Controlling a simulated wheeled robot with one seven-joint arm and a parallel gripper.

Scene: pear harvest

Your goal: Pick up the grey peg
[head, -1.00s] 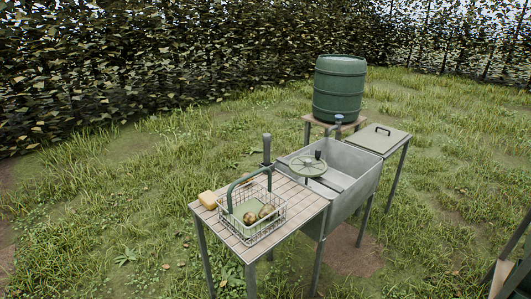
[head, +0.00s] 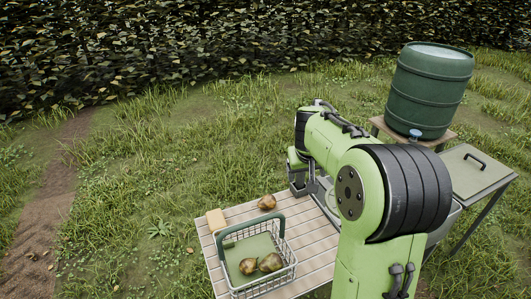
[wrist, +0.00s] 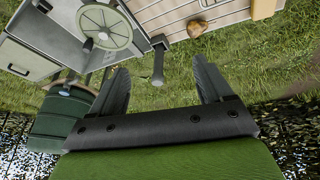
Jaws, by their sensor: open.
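The grey peg (wrist: 158,66) stands at the table's back corner by the sink in the wrist view, with a wider round end. It appears between the two fingers of my gripper (wrist: 160,68), which are spread apart with nothing held. I cannot tell how far the peg lies from the fingertips in depth.
A wire basket (head: 288,275) with two pears stands on the slatted table (head: 312,233). A loose pear (head: 267,201) and a yellow sponge (head: 215,220) lie near its back edge. A green barrel (head: 430,90) stands behind.

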